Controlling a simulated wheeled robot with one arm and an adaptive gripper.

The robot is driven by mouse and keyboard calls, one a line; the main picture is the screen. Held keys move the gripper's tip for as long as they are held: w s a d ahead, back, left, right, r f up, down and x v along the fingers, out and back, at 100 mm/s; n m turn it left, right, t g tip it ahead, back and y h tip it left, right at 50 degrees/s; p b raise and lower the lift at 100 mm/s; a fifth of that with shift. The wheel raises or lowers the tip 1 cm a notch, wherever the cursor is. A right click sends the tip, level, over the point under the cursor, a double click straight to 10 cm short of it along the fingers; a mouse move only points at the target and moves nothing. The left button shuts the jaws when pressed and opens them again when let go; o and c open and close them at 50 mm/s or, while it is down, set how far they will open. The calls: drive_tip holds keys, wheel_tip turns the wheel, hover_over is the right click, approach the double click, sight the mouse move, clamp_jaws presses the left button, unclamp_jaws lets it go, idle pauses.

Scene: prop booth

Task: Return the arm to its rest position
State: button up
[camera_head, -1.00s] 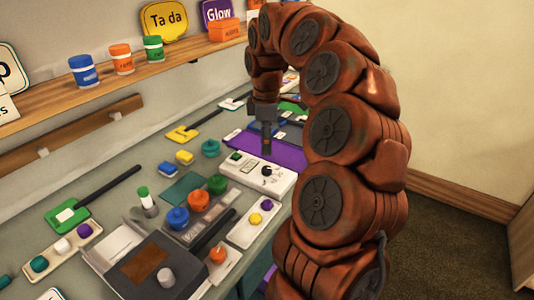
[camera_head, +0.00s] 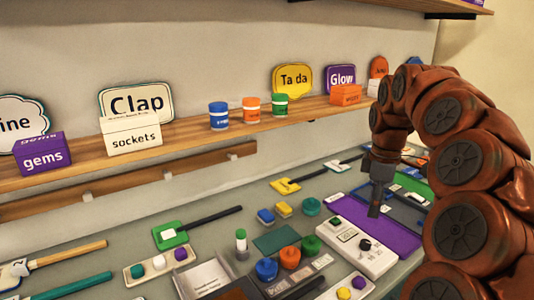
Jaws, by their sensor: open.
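My arm, a chain of thick rust-red segments, arches over the right side of the bench in the head view. My gripper (camera_head: 375,209) hangs from its end and points down.
Paddles with dark handles, jars and trays crowd the bench. A bare strip of bench (camera_head: 110,215) lies at the left.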

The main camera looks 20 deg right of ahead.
drive_tip(key=s+a+r+m+p, duration=0.1)
drive_tip(key=s+a, duration=0.3)
drive_tip(key=a, duration=0.4)
drive_tip(key=s+a+m+p, duration=0.1)
drive_tip(key=s+a+p, duration=0.1)
drive_tip(key=s+a, duration=0.35)
drive_tip(key=s+a+f+m+g+p, duration=0.1)
drive_tip(key=s+a+f+m, duration=0.2)
drive_tip(key=s, duration=0.6)
drive_tip(key=s+a+f+m+p, duration=0.1)
drive_tip(key=s+a+f+m, duration=0.3)
drive_tip(key=s, duration=0.5)
drive_tip(key=shift+s+a+f+m+g, duration=0.25)
drive_tip(key=shift+s+a+m+g, duration=0.15)
drive_tip(key=shift+a+m, duration=0.45)
drive_tip(key=shift+a, duration=0.1)
